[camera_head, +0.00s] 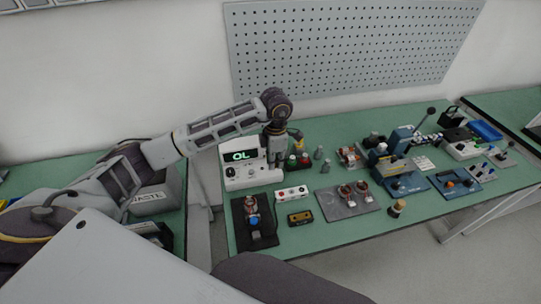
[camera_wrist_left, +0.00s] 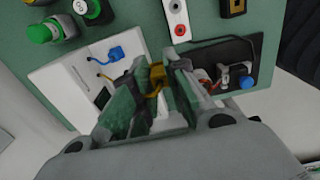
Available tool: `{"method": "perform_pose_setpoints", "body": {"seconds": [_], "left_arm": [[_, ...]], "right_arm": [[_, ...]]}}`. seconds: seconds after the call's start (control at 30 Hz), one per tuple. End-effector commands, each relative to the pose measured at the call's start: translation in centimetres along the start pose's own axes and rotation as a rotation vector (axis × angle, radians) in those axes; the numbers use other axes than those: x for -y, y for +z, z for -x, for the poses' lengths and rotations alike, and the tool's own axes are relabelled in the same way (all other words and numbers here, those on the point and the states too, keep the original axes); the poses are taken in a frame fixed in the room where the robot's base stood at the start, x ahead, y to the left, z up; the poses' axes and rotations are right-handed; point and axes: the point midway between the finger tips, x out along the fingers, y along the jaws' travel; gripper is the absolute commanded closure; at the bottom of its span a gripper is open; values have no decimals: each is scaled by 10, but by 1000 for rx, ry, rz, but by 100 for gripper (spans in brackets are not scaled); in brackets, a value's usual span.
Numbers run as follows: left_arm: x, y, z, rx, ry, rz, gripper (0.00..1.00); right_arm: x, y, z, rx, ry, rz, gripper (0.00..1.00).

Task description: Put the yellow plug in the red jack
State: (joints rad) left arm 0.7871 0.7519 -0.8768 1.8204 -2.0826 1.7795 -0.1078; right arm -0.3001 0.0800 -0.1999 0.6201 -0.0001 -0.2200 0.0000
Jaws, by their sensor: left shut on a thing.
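My left gripper (camera_head: 277,155) points down in front of the white meter with a green "OL" display (camera_head: 240,156). In the left wrist view the left gripper (camera_wrist_left: 155,85) is shut on the yellow plug (camera_wrist_left: 157,74), with an orange-yellow lead below it. In the head view the plug is too small to tell. The plug is apart from the box. My right gripper is not in view.
A blue plug (camera_wrist_left: 116,53) sits at the meter. A dark plate with a motor part (camera_head: 254,222) and a small black-yellow block (camera_head: 300,218) lie near the jack box. Green and red round parts stand close behind the gripper. Several fixtures fill the bench's right.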

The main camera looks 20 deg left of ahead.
Motion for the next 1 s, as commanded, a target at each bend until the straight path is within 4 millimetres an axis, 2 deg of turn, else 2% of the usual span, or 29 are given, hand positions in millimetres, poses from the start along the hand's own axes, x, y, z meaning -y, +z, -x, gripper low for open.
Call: {"method": "perform_pose_setpoints", "body": {"seconds": [0.5, 1.0], "left_arm": [[42, 16, 0, 0, 0, -2, 100], [45, 17, -1, 0, 0, 0, 100]], "right_arm": [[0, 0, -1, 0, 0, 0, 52], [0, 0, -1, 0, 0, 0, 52]]}}
